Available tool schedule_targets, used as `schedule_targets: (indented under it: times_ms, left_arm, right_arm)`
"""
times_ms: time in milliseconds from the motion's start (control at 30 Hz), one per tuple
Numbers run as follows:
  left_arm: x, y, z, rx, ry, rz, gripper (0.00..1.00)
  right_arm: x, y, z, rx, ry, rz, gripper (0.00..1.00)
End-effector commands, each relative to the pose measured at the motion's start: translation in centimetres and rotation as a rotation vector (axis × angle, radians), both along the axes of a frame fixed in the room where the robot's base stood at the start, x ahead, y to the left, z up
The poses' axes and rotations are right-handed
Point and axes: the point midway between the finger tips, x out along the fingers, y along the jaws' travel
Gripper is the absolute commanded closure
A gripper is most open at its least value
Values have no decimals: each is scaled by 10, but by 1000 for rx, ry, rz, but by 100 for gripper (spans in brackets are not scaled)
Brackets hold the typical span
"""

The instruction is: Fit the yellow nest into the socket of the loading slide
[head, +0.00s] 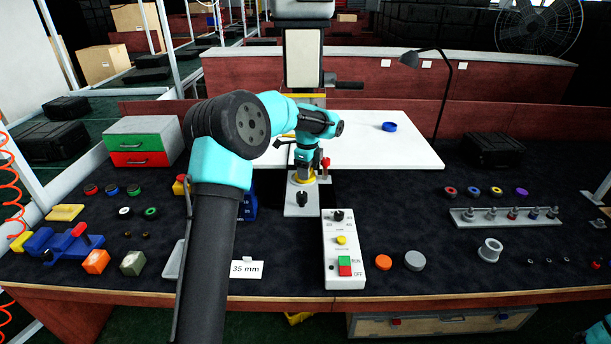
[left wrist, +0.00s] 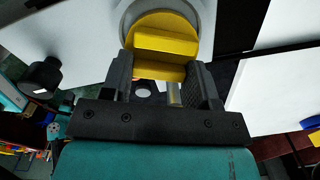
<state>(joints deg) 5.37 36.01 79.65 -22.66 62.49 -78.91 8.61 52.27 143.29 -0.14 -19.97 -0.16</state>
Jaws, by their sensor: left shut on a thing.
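The yellow nest (left wrist: 165,45) is a round disc with a raised bar, seen in the left wrist view between the fingers of my left gripper (left wrist: 162,82). My left gripper is shut on it. A grey ring of the loading slide (left wrist: 212,22) shows around the disc's far edge. I cannot tell whether the nest is seated or just above the socket. In the head view the nest (head: 303,180) is a thin yellow rim under my left gripper (head: 304,166), over the pale loading slide (head: 292,208) with its black knob. The gripper partly hides the socket. My right gripper is not in view.
A press column (head: 303,58) stands behind. A control box (head: 343,250) with buttons is at the front right of the slide. A blue ring (head: 389,126) lies on the white board (head: 415,150). A blue-and-red fixture (head: 62,246) is at the left.

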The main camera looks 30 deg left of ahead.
Motion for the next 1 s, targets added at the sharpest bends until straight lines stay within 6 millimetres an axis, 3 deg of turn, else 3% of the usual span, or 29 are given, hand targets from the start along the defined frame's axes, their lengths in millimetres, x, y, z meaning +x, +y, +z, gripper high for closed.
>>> schedule_targets:
  times_ms: [267,700,1000]
  left_arm:
    - [0,0,8,0,-1,0,74]
    - [0,0,79,0,-4,0,74]
    - [0,0,100,0,0,0,74]
  right_arm:
    - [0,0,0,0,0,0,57]
    - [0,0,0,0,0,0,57]
    - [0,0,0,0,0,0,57]
